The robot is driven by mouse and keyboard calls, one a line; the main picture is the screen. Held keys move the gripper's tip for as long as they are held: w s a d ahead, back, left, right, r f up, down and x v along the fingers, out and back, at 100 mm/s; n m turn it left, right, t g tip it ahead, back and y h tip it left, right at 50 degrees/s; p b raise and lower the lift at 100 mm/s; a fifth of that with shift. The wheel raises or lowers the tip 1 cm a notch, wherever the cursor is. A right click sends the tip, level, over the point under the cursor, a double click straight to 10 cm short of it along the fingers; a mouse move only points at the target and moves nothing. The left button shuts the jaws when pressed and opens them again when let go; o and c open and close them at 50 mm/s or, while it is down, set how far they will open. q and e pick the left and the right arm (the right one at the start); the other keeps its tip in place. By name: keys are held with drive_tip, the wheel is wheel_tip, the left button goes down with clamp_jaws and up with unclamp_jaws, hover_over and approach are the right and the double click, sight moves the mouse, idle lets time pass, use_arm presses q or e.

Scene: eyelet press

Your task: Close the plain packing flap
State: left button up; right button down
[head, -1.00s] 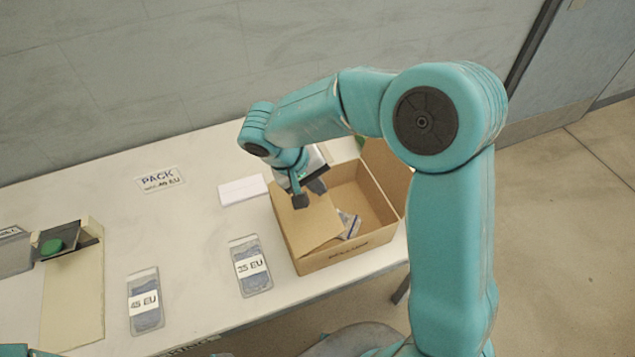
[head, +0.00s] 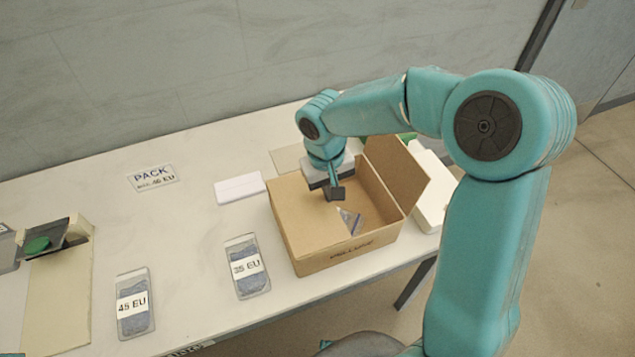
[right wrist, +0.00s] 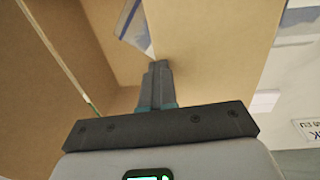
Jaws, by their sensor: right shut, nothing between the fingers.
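The open cardboard box (head: 345,252) stands at the table's right end. Its left flap (head: 300,215) lies folded inward over the left part of the opening; this flap also shows in the right wrist view (right wrist: 215,45). Its right flap (head: 403,175) stands up and leans outward. I cannot tell from markings which one is the plain flap. My right gripper (head: 336,192) is shut and empty, pointing down over the opening by the left flap's inner edge; its closed fingers also show in the right wrist view (right wrist: 160,68). Whether they touch the flap is unclear. My left gripper is out of view.
A clear bag (head: 349,221) lies inside the box. Bags marked 35 EU (head: 246,282) and 45 EU (head: 133,322) lie left of it. A white object (head: 432,205) stands behind the right flap.

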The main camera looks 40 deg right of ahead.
idle(0.3)
drive_tip(key=shift+r+p, duration=0.8)
drive_tip(key=shift+r, duration=0.2)
wheel_tip(320, 180, up, 5)
drive_tip(key=p, duration=0.3)
drive_tip(key=shift+w+d+f, duration=0.1)
drive_tip(key=shift+w+f, duration=0.05)
drive_tip(key=shift+f, duration=0.05)
wheel_tip(320, 180, up, 9)
drive_tip(key=shift+f, duration=0.15)
